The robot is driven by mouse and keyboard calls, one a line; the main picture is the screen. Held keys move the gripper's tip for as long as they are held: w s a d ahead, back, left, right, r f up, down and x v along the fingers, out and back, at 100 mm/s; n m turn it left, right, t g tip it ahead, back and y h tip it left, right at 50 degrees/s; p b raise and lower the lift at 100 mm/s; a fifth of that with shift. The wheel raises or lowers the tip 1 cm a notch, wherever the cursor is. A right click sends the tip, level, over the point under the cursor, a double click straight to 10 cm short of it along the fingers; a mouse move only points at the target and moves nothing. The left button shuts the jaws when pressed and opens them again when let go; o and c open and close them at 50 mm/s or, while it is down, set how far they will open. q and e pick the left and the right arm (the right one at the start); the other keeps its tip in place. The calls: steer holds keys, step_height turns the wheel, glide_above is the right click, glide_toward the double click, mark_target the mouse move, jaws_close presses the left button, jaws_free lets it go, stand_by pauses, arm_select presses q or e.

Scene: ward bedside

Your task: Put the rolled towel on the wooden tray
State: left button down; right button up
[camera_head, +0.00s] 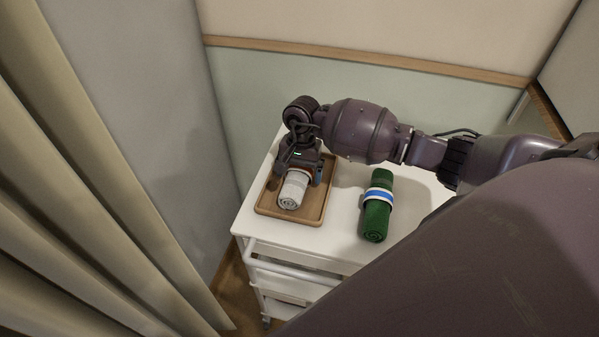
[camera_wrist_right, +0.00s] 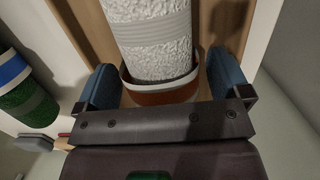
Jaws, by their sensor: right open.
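A light grey rolled towel (camera_head: 292,191) with an orange-brown band lies on the wooden tray (camera_head: 262,208). In the right wrist view the towel (camera_wrist_right: 152,40) lies between the fingers, with its band (camera_wrist_right: 160,92) close to the gripper body. My right gripper (camera_head: 300,179) is open over the tray, one finger on each side of the towel. Small gaps show between the towel and the fingers in the right wrist view. The gripper hides the far end of the towel. My left gripper is not in view.
A green rolled towel (camera_head: 376,218) with a blue and white band lies on the white cart top (camera_head: 335,215), right of the tray. My right arm reaches across behind it. A wall stands behind the cart, and a beige curtain (camera_head: 90,180) hangs at the left.

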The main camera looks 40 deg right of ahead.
steer(key=r, duration=0.3)
steer(key=d+r, duration=0.1)
steer(key=r, duration=0.3)
steer(key=w+r+p, duration=0.1)
steer(key=r, duration=0.3)
steer(key=shift+d+r, duration=0.15)
